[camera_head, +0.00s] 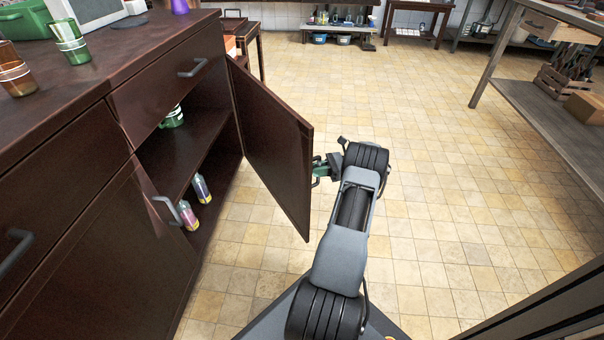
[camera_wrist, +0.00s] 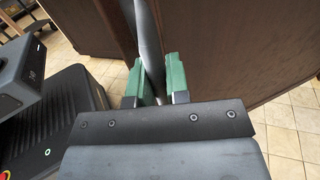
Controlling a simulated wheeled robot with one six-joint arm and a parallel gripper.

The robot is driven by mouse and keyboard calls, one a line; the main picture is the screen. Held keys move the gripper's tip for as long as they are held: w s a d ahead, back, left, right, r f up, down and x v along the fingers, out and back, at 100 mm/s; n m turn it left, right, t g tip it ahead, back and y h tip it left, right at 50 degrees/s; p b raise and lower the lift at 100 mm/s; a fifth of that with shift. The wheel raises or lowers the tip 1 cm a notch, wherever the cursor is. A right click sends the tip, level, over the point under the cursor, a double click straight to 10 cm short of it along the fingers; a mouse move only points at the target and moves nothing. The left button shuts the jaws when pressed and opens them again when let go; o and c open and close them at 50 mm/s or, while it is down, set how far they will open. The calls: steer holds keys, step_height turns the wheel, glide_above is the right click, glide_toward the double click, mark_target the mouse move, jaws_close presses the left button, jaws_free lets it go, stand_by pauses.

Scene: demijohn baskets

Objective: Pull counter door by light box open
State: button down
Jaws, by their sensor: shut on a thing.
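The dark brown counter door (camera_head: 270,150) stands swung well out from its cabinet. It also shows in the wrist view (camera_wrist: 240,50). My gripper (camera_head: 319,168) is at the outer face of the door, near its free edge. In the wrist view its green fingers (camera_wrist: 158,78) are shut around the grey bar handle (camera_wrist: 149,38). In the head view the handle is mostly hidden by the fingers. A pale-framed box (camera_head: 85,8), perhaps the light box, stands on the counter top at the upper left, cut off by the frame.
The open cabinet shows a shelf (camera_head: 185,150) with a green item (camera_head: 172,117) on it and two small bottles (camera_head: 187,214) (camera_head: 201,188) below. Cups stand on the counter. A grey workbench (camera_head: 550,115) stands at right. The tiled floor (camera_head: 450,170) between is clear.

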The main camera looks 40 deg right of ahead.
steer(key=shift+s+d+f, duration=0.15)
steer(key=shift+s+d, duration=0.05)
steer(key=shift+s, duration=0.1)
steer(key=c, duration=1.4)
jaws_free()
steer(key=shift+o, duration=1.4)
steer(key=shift+w+a, duration=0.1)
steer(key=shift+w, duration=0.05)
